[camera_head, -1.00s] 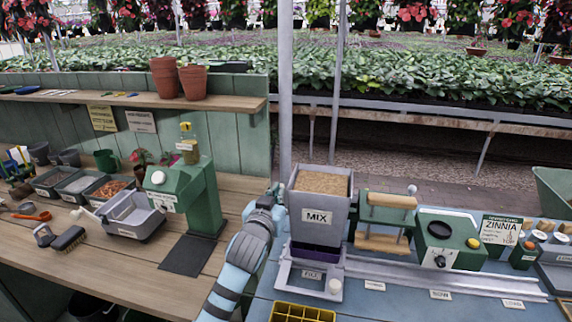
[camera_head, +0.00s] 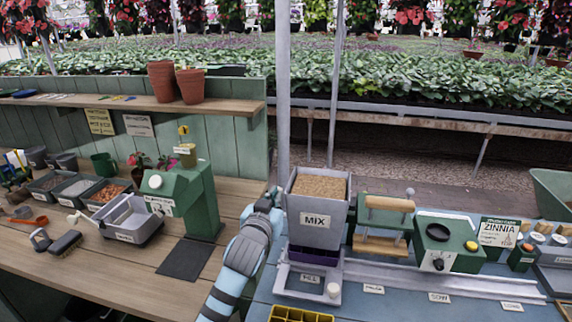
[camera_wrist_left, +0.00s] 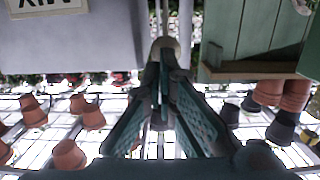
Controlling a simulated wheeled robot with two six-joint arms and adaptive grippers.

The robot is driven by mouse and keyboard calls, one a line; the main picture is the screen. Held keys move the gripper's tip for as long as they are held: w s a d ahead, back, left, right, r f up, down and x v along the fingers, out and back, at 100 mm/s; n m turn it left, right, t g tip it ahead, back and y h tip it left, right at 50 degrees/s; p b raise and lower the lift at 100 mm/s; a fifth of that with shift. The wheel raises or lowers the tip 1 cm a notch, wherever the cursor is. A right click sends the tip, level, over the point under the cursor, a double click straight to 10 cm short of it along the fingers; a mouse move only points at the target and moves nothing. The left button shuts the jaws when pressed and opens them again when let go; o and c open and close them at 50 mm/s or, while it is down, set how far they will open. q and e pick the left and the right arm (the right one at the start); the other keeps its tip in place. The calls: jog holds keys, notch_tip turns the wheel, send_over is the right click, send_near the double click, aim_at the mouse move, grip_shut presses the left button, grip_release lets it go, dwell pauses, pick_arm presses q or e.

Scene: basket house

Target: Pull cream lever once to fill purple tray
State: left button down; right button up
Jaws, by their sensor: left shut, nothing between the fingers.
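The purple tray (camera_head: 313,256) sits in the channel under the grey hopper labelled MIX (camera_head: 316,222), at the FILL sign. The hopper is full of brown mix, and the tray's inside is mostly hidden below it. My left gripper (camera_head: 277,196) is beside the hopper's upper left side. In the left wrist view its fingers (camera_wrist_left: 163,75) are shut with nothing between them. A rounded cream-beige knob (camera_wrist_left: 165,46) shows right at the fingertips, apparently the cream lever's end. I cannot tell whether they touch. The lever is not clear in the head view. My right gripper is not in view.
A press with wooden bars (camera_head: 382,226) and a green sowing unit (camera_head: 448,240) stand right of the hopper. A green dispenser (camera_head: 205,190) and a grey tub (camera_head: 130,219) are on the left bench. A yellow cell tray (camera_head: 300,315) lies in front.

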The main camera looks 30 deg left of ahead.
pick_arm(q)
jog(key=shift+r, duration=0.1)
jog(key=s+d+r+p, duration=0.1)
jog(key=s+r+p, duration=0.2)
jog(key=s+r, duration=0.2)
jog(key=shift+s+d+r+p, duration=0.25)
jog(key=shift+s+r+p, duration=0.15)
jog(key=shift+r, duration=0.55)
jog(key=s+d+f+m+g+h, duration=0.1)
jog(key=s+f+g, duration=0.3)
jog(key=s+f, duration=0.95)
jog(key=s+d+f+m+g+h, duration=0.1)
jog(key=s+f+g, duration=0.5)
jog(key=f, duration=1.4)
jog(key=s+d+f+m+g+h, duration=0.1)
jog(key=s+d+f+g, duration=0.15)
jog(key=s+f, duration=1.15)
jog(key=s+f+g, duration=0.2)
jog(key=s+f, duration=1.1)
jog(key=shift+s+a+f, duration=0.25)
jog(key=shift+a+f, duration=0.1)
